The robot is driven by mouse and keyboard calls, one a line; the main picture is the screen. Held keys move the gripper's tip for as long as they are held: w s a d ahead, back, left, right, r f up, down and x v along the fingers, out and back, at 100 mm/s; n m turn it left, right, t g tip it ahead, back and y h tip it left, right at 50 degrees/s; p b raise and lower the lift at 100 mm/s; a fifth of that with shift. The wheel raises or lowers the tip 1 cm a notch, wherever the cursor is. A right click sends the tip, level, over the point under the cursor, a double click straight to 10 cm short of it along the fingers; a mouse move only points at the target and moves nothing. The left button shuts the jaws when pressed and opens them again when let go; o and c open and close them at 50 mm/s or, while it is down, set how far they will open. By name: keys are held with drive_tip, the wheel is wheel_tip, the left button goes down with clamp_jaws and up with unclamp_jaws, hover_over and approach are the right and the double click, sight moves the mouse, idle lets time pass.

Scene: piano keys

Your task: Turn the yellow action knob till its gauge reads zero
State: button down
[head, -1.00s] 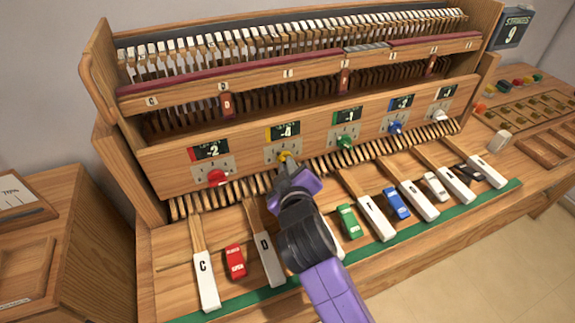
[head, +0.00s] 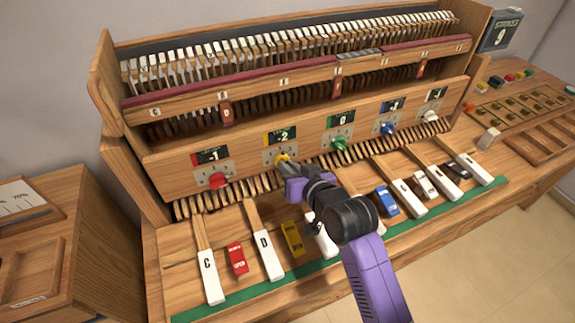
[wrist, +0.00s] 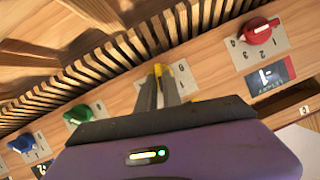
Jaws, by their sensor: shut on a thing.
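The yellow knob (head: 282,157) sits on the wooden front panel, second from the left, below a small dark gauge (head: 281,136) with a yellow edge that reads -2. My gripper (head: 287,163) is at the knob with its fingers shut on it. In the wrist view my gripper (wrist: 160,88) reaches the panel, and bits of the yellow knob (wrist: 157,69) show at the fingertips. The fingers hide most of the knob and its dial plate.
The red knob (head: 218,181) is to the left, under a gauge (head: 210,156) reading -1. The green knob (head: 340,144) is to the right, under a gauge (head: 341,121) reading 0. Blue (head: 388,128) and white knobs (head: 429,115) stand farther right. Keys (head: 265,256) lie below.

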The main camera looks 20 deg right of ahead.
drive_tip(key=shift+d+f+m+t+y+b, duration=0.15)
drive_tip(key=shift+m+y+b, duration=0.3)
drive_tip(key=shift+m+y, duration=0.4)
drive_tip(key=shift+d+f+m+t+y+b, duration=0.15)
drive_tip(key=shift+m+y+b, duration=0.35)
drive_tip(key=shift+m, duration=0.65)
drive_tip(key=shift+r, duration=0.1)
drive_tip(key=c, duration=1.5)
unclamp_jaws()
drive_tip(key=shift+s, duration=0.1)
drive_tip(key=v, duration=0.7)
drive_tip(key=shift+s+d+b, duration=0.15)
drive_tip(key=shift+s+b, duration=0.1)
drive_tip(key=shift+b, duration=0.2)
